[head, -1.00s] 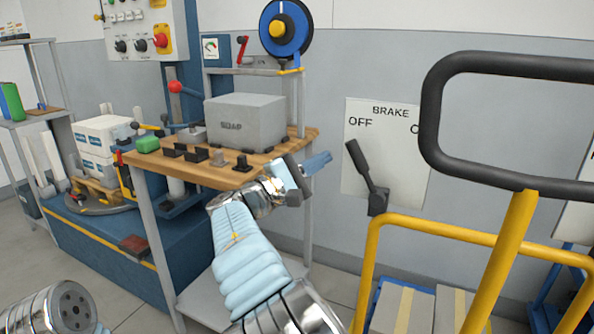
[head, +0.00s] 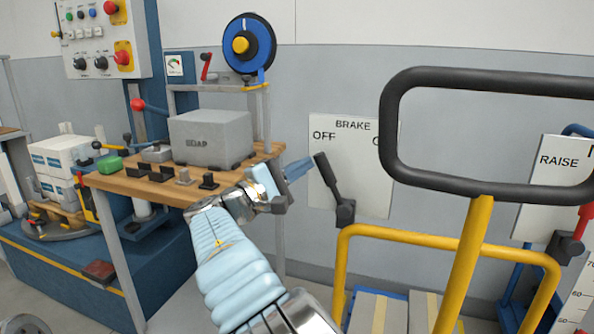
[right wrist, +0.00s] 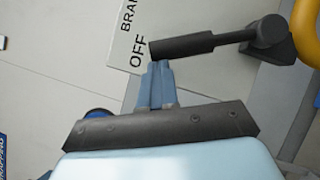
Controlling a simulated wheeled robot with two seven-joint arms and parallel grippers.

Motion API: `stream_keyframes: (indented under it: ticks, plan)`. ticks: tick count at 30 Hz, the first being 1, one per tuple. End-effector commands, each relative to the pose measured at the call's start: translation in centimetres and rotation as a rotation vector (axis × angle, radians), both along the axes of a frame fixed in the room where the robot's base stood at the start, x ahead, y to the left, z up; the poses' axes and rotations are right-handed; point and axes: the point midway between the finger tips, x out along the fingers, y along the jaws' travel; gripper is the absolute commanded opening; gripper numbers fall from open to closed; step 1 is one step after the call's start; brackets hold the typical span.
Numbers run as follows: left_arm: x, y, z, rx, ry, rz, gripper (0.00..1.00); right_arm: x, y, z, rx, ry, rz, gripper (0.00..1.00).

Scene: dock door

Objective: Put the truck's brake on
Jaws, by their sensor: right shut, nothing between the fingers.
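The brake lever (head: 330,182) is a black handle on a dark pivot in front of the white BRAKE sign (head: 374,190). It leans up and to the left, towards the word OFF. My right gripper (head: 305,167) is shut and empty, just left of the lever's grip in the head view. In the right wrist view the lever (right wrist: 190,46) lies across the top, its grip end close to my blue fingertips (right wrist: 158,68); I cannot tell if they touch. My left gripper is not in view.
The truck's yellow frame and black push handle (head: 392,130) stand right of the lever. A RAISE sign (head: 555,180) is further right. A wooden bench (head: 135,186) with a grey SOAP box (head: 210,138) is at the left.

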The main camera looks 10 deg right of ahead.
Motion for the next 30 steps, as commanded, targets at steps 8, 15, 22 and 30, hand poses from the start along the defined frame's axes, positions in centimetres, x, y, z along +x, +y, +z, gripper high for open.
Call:
stream_keyframes:
  ticks: [8, 15, 22, 30]
  plan:
    - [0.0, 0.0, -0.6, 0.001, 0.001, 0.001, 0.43, -1.3, -2.0, 1.6, 0.177, -0.12, -0.001, 0.0]
    - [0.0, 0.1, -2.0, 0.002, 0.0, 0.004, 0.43, -2.9, -4.3, 2.6, 0.368, -0.248, -0.001, 0.0]
    - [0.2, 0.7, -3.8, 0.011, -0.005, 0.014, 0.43, -4.4, -6.6, 3.0, 0.544, -0.368, 0.0, 0.0]
    - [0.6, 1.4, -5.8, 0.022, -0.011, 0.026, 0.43, -5.9, -8.8, 3.0, 0.712, -0.48, 0.0, 0.0]
